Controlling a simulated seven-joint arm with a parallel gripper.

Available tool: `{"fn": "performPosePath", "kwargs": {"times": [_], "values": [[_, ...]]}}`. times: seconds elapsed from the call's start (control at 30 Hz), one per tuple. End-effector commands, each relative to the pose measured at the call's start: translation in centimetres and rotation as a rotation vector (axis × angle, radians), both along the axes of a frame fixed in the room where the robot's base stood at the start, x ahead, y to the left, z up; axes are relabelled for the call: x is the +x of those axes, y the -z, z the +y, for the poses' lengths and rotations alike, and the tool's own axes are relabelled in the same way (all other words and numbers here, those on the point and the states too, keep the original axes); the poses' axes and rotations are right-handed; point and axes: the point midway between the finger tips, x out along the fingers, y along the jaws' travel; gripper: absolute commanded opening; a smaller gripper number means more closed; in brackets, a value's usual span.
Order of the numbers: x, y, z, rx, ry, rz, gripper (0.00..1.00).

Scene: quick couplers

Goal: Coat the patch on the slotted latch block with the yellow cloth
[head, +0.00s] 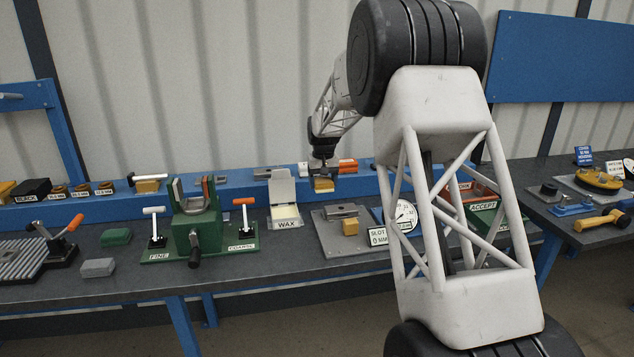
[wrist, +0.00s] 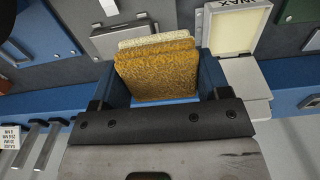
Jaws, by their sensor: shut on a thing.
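My gripper (head: 322,170) is shut on the yellow cloth (wrist: 158,72), a thick, rough golden pad. In the wrist view the blue fingers of my gripper (wrist: 160,85) flank it, and a paler cream layer shows along its far edge. In the head view the yellow cloth (head: 323,186) hangs under my gripper, above the back of the bench. A grey metal block (head: 342,211), which looks like the slotted latch block, sits on a grey plate beside a "SLOT" label. It also shows in the wrist view (wrist: 122,40), beyond the cloth. I cannot make out the patch.
An open wax box (head: 285,215) with a raised lid stands left of the grey plate. A green clamp fixture (head: 195,232) with levers is farther left. A round dial (head: 403,216) stands right of the plate, partly behind my arm. A blue rail (head: 240,189) runs behind.

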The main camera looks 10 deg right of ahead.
Motion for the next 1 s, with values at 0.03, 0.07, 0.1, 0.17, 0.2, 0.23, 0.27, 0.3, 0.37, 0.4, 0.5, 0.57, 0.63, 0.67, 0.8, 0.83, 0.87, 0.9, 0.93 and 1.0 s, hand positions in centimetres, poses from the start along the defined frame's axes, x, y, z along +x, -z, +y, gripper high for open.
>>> {"fn": "performPosePath", "kwargs": {"times": [0.03,0.07,0.1,0.17,0.2,0.23,0.27,0.3,0.37,0.4,0.5,0.57,0.63,0.67,0.8,0.83,0.87,0.9,0.93,1.0], "values": [[0.8,0.7,-0.7,0.0,0.002,0.001,0.45],[1.2,0.9,-1.1,0.0,0.002,0.001,0.45],[1.7,1.3,-1.5,0.0,0.002,0.0,0.45],[2.5,1.8,-2.1,0.0,0.001,0.001,0.45],[2.9,2.1,-2.5,0.0,0.001,0.0,0.45],[3.2,2.3,-2.7,0.0,0.001,0.0,0.45],[3.5,2.5,-3.0,0.0,0.001,0.0,0.45],[3.8,2.8,-3.2,0.0,0.001,0.0,0.45],[4.2,3.0,-3.6,0.0,0.001,0.0,0.45],[4.4,3.2,-3.8,0.0,0.001,-0.001,0.45],[4.7,3.4,-4.1,0.0,0.001,-0.001,0.45],[4.7,3.5,-4.2,0.0,0.0,-0.001,0.45],[4.8,3.5,-4.2,0.0,0.0,-0.001,0.45],[4.8,3.5,-4.2,0.0,0.0,-0.001,0.45],[4.7,3.5,-4.2,0.0,0.0,-0.001,0.45],[4.7,3.5,-4.2,0.0,0.0,-0.001,0.45],[4.7,3.5,-4.2,0.0,0.0,-0.001,0.45],[4.7,3.5,-4.2,0.0,0.0,-0.001,0.45],[4.7,3.6,-4.2,0.0,0.0,-0.001,0.45],[4.7,3.8,-4.2,0.0,0.0,0.0,0.45]]}}
